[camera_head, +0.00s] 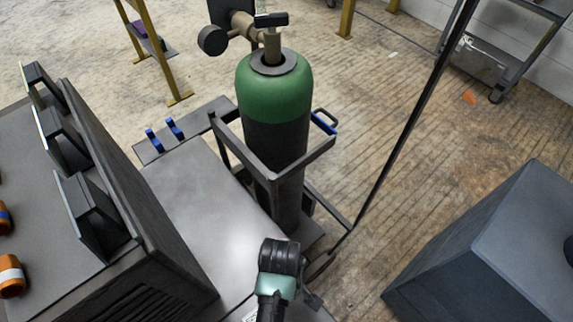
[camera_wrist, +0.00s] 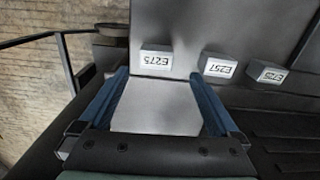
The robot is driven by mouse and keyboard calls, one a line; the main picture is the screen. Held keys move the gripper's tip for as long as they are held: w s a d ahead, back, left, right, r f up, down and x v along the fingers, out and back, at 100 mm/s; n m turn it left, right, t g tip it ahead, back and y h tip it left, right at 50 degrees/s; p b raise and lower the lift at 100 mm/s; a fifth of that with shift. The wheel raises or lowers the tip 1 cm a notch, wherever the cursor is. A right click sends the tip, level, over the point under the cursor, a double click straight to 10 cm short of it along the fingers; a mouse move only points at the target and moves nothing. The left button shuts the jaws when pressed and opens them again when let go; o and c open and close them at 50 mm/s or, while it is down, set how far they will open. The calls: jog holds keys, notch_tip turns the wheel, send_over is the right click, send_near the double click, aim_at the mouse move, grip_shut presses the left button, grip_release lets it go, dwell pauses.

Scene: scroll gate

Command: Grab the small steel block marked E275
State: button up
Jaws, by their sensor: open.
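The small steel block marked E275 (camera_wrist: 156,61) sits on a grey metal surface (camera_wrist: 155,115) in the wrist view, its white label appearing upside down. My gripper (camera_wrist: 159,74) is open, with one blue finger on each side of the picture's middle. The block lies just beyond the fingertips, roughly centred between them, and nothing is held. Whether the fingertips touch the surface I cannot tell. I cannot make out the block in the head view, where part of my arm shows at the bottom.
A block marked E257 (camera_wrist: 218,67) stands right of E275, and a third labelled block (camera_wrist: 268,73) stands farther right. A green-topped gas cylinder (camera_head: 274,85) stands in a metal frame. A dark cabinet (camera_head: 150,225) is at left, a dark box (camera_head: 490,260) at right.

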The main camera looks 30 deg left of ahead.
jog(key=shift+w+d+f+b, duration=0.15)
jog(key=shift+f+b, duration=0.25)
jog(key=shift+f, duration=1.2)
jog(key=shift+w+d+f+b, duration=0.1)
jog(key=shift+d+f+b, duration=0.2)
jog(key=shift+f, duration=1.25)
jog(key=shift+a, duration=0.1)
jog(key=shift+c, duration=0.3)
grip_shut()
jog(key=shift+r, duration=0.1)
